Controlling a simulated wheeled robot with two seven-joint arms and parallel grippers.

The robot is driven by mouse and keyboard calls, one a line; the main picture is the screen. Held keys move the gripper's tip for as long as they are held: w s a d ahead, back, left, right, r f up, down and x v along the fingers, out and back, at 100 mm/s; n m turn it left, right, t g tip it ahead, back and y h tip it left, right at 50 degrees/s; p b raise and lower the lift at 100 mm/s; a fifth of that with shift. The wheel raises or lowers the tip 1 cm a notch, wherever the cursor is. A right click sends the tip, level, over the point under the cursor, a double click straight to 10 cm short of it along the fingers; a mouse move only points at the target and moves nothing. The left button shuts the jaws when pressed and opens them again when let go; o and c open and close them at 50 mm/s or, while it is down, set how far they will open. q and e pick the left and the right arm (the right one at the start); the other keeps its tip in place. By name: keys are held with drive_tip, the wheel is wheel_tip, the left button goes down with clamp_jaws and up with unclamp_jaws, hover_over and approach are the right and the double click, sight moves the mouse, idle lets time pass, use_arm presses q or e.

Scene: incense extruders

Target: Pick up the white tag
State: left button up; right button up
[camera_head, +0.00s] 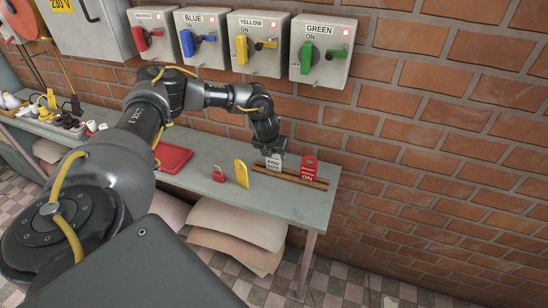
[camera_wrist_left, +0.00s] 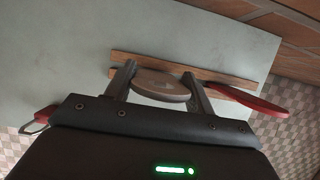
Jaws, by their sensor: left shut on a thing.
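The white tag (camera_head: 273,163) with dark lettering stands upright at the wooden rack (camera_head: 292,178) near the right end of the grey bench. My left gripper (camera_head: 270,146) comes down on it from above and is shut on its upper part. In the left wrist view the tag (camera_wrist_left: 162,84) shows edge-on as a pale rounded shape between the two fingers (camera_wrist_left: 158,84), over the wooden strips (camera_wrist_left: 215,77). I cannot tell whether its lower end touches the rack. My right gripper is in neither view.
A red tag (camera_head: 309,168) stands in the rack just right of the white one. A yellow tag (camera_head: 241,173) and a red padlock (camera_head: 218,173) are left of it. A red tray (camera_head: 173,159) lies further left. Coloured switch boxes (camera_head: 320,50) hang on the brick wall behind.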

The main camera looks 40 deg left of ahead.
use_arm(q)
wheel_tip(320, 180, up, 3)
drive_tip(key=shift+s+d+f+b, duration=0.15)
drive_tip(key=shift+b, duration=0.2)
drive_tip(key=s+d+r+p, duration=0.1)
drive_tip(key=s+d+r, duration=0.4)
drive_tip(key=s+r, duration=0.4)
drive_tip(key=s, duration=0.3)
drive_tip(key=shift+s+d+r, duration=0.2)
drive_tip(key=shift+s, duration=0.1)
drive_tip(key=shift+r, duration=0.1)
